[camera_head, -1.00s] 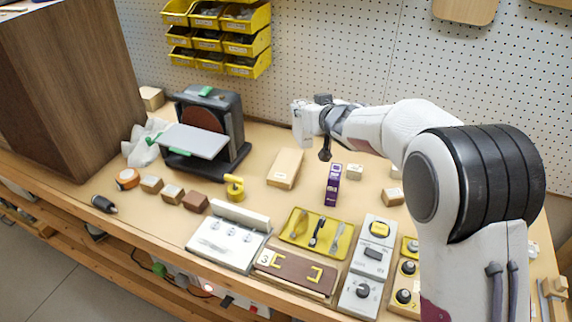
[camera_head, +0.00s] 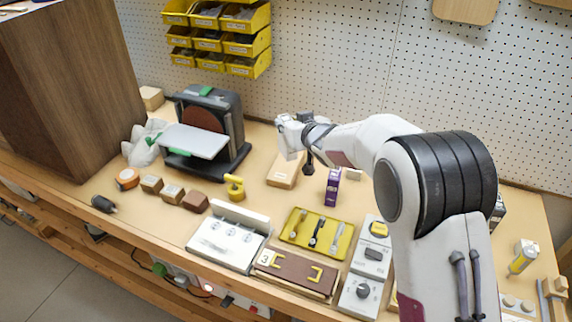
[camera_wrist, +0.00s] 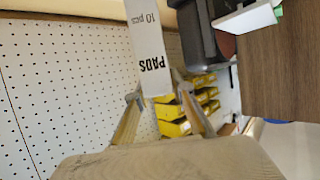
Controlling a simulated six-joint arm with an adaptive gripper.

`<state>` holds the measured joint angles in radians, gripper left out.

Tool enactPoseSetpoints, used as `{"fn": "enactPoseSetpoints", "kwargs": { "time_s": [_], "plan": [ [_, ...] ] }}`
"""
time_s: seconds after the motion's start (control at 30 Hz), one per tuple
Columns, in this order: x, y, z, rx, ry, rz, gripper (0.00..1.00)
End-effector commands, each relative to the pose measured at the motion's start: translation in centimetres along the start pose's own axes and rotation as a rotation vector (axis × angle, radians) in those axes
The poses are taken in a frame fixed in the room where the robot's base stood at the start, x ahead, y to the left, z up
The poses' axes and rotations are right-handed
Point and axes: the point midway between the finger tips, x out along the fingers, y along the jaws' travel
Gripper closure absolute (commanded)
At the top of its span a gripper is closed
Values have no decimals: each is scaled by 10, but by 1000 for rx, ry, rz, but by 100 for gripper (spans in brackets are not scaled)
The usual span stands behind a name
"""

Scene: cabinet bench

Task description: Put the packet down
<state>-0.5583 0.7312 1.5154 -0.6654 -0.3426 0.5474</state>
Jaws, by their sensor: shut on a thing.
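The packet is a slim white one with black print reading "PADS" and "10 pcs" in the wrist view (camera_wrist: 147,50). My gripper (camera_wrist: 163,105) is shut on one end of it. In the head view my gripper points to the left and the white packet (camera_head: 289,138) shows at its tip, in the air over the back of the bench. The packet's lower end appears just above or in front of the pale wooden block (camera_head: 284,176); the exact gap is hard to tell.
The sander (camera_head: 207,135) stands to the left. A purple item (camera_head: 332,190) stands right of the pale block. Yellow bins (camera_head: 245,45) hang on the pegboard.

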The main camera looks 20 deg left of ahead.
Motion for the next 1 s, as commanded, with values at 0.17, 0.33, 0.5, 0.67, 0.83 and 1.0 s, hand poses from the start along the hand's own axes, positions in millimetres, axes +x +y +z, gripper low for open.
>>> {"fn": "enactPoseSetpoints", "kwargs": {
  "time_s": [0.17, 0.33, 0.5, 0.67, 0.83, 1.0],
  "plan": [
    [0, 0, 0, 0, 0, 0, 100],
    [1, 0, 2, 1, -1, -1, 100],
    [7, 0, 17, 2, -4, -1, 100],
    [15, 0, 37, 2, -4, -1, 100],
    [22, 0, 54, 2, -2, 0, 100],
    [24, 0, 58, 0, 1, 0, 100]
  ]
}}
